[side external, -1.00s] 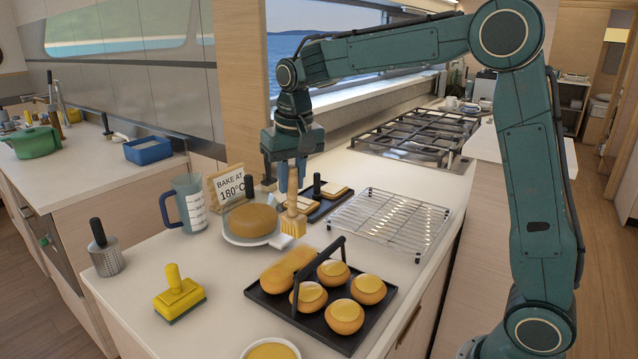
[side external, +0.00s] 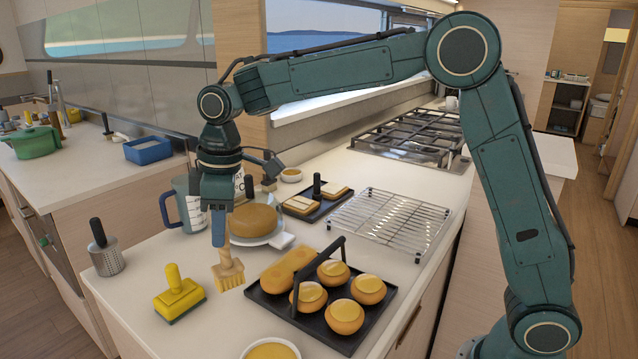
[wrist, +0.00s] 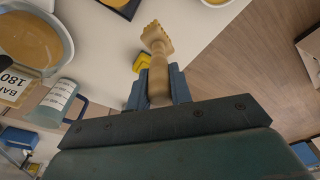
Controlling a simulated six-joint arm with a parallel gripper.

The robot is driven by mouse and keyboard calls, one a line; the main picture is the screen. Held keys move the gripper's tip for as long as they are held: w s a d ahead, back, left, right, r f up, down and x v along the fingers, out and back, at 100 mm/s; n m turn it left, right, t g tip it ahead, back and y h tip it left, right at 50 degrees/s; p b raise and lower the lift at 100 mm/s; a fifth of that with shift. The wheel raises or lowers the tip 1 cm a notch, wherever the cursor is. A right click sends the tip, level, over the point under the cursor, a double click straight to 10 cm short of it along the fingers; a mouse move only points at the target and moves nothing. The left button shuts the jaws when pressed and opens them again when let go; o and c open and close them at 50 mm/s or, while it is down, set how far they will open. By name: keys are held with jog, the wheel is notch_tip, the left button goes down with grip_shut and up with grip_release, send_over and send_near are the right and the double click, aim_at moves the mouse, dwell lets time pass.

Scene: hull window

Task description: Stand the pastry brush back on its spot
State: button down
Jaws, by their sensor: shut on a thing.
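The pastry brush (side external: 229,273) has a pale wooden handle and a wide block of bristles. My gripper (side external: 220,238) is shut on its handle and holds it roughly upright, bristles down, between the yellow-handled scrubber and the black tray. I cannot tell whether the bristles touch the counter. In the wrist view the brush (wrist: 156,45) sticks out between the two blue fingers of my gripper (wrist: 158,88). No marked spot for the brush can be made out on the counter (side external: 140,262).
The yellow-handled scrubber (side external: 179,297) stands left of the brush. The black tray (side external: 290,317) with buns, a loaf and a raised handle is close on its right. A bowl of yellow glaze (side external: 271,350) is in front. The jug (side external: 188,203) and cake (side external: 254,222) stand behind.

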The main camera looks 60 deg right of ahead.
jog(key=a+n, duration=0.2)
jog(key=a, duration=0.1)
jog(key=s+a+n, duration=0.1)
jog(key=a+n, duration=0.1)
jog(key=shift+f, duration=0.55)
jog(key=shift+f, duration=3.85)
jog(key=c, duration=1.2)
grip_release()
jog(key=shift+o, duration=0.2)
jog(key=shift+r, duration=0.15)
notch_tip(320, 180, up, 8)
jog(key=d, duration=0.1)
jog(key=shift+s+f, duration=0.2)
